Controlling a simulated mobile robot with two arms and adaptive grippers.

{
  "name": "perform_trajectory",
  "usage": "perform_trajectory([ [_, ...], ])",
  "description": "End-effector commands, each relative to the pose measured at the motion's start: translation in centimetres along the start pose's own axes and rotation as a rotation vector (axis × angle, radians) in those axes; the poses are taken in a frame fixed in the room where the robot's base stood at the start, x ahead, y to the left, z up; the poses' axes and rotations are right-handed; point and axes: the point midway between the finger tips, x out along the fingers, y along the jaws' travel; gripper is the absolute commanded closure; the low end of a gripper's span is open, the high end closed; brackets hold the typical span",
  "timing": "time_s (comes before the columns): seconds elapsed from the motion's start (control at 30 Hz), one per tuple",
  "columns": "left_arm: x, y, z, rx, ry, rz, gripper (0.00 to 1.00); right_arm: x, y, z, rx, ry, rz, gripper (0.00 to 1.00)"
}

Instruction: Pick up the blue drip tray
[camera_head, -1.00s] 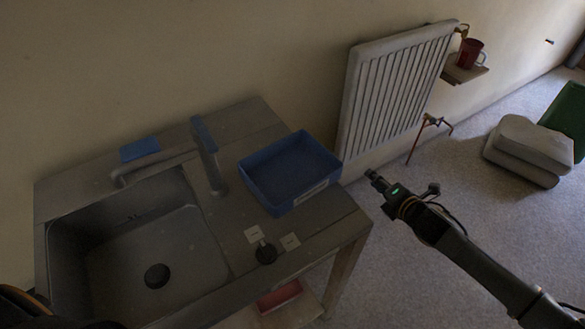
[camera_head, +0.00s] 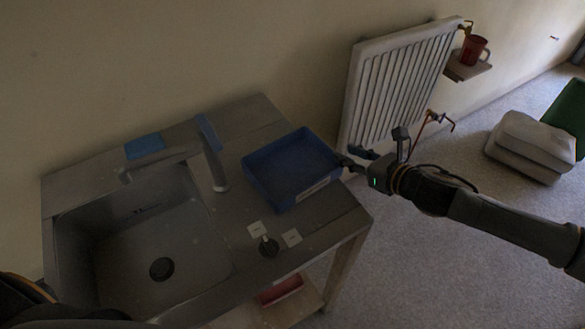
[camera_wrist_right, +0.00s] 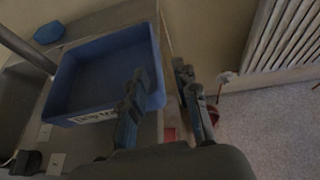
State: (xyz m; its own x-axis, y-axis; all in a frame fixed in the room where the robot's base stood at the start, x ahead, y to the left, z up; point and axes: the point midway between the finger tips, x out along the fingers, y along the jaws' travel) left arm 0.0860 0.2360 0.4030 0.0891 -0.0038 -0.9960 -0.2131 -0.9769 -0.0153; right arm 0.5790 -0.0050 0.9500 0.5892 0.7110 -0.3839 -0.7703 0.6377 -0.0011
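The blue drip tray (camera_head: 292,170) is an open, shallow rectangular box with a white label on its front wall. It stands on the counter right of the sink tap, and appears empty. My right gripper (camera_head: 350,162) is at the tray's right side. In the right wrist view the gripper (camera_wrist_right: 160,85) is open, its fingers apart. One finger overlaps the inside of the tray (camera_wrist_right: 100,75) and the other shows outside its right wall, with the wall between them in the picture. I cannot tell whether either finger touches it. My left gripper is not in view.
A radiator (camera_head: 400,85) stands behind my right gripper. A red mug (camera_head: 473,50) sits on a wall shelf.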

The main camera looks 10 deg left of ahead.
Motion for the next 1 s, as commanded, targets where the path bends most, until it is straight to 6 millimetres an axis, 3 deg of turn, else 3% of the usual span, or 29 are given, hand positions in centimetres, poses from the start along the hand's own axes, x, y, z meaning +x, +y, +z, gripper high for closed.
perform_trajectory([
  [0.1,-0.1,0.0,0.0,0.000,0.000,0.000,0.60,1.5,0.0,0.0,0.002,0.000,0.001,0.70],
  [0.33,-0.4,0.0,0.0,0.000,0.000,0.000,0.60,2.9,0.3,0.1,0.003,-0.001,0.000,0.70],
  [0.63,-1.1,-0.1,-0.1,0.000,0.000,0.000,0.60,6.7,0.8,0.1,0.004,0.001,0.000,0.70],
  [0.97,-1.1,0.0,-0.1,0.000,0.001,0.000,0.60,7.3,0.8,0.0,0.001,0.001,0.000,0.70],
  [1.0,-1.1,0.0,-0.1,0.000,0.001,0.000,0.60,7.3,0.8,0.0,0.002,0.001,0.000,0.76],
])
